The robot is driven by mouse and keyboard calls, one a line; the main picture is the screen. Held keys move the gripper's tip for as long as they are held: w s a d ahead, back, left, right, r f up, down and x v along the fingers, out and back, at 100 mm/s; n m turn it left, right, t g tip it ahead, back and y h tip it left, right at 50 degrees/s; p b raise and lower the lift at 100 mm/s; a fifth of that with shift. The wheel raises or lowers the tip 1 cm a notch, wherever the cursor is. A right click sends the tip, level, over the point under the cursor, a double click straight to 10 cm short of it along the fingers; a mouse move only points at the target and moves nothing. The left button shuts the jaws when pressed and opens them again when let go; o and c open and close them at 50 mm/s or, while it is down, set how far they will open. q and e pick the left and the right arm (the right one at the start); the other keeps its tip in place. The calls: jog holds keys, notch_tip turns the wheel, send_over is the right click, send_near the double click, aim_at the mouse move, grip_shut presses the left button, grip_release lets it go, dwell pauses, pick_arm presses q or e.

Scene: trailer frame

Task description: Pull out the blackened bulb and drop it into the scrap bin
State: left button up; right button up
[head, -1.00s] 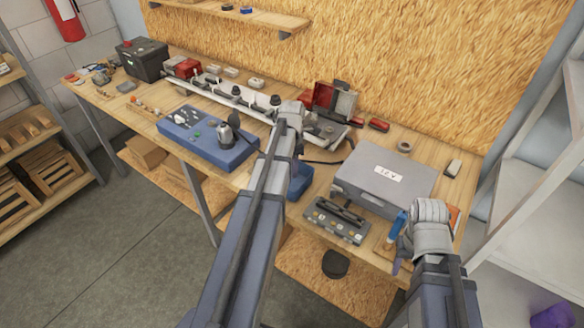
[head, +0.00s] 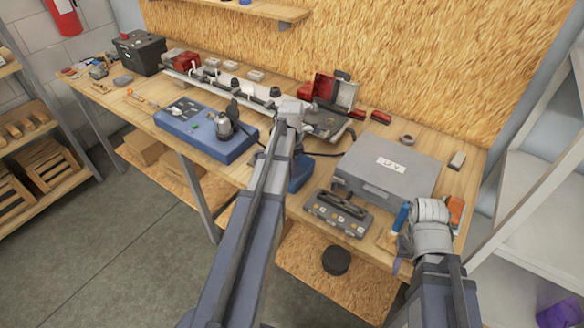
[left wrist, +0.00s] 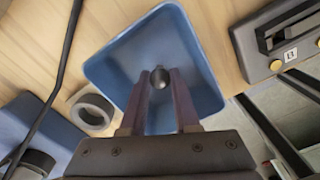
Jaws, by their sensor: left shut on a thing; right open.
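My left gripper (head: 290,110) reaches over the workbench. In the left wrist view its two fingers (left wrist: 160,85) are shut on a small dark, rounded bulb (left wrist: 160,76). The blue scrap bin (left wrist: 103,72) lies below the fingers in that view, and the bulb shows against its inside. How high the bulb is above the bin floor is hard to tell. In the head view the bin (head: 301,172) is mostly hidden behind my left arm. My right gripper (head: 431,212) is open near the bench's right front, apart from the bin.
A blue test box (head: 190,138) stands left of my left arm, with a lamp bar (head: 215,82) behind it. A grey case (head: 375,178) and a grey panel with a handle (head: 337,213) lie right. A grey ring (left wrist: 92,110) is beside the bin.

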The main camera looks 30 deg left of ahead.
pick_arm(q)
jog(key=shift+f, duration=0.2)
dwell(0.6)
jog(key=o, duration=1.4)
jog(key=shift+r, duration=0.15)
notch_tip(320, 180, up, 7)
jog(key=p, duration=0.6)
jog(key=shift+p, duration=0.4)
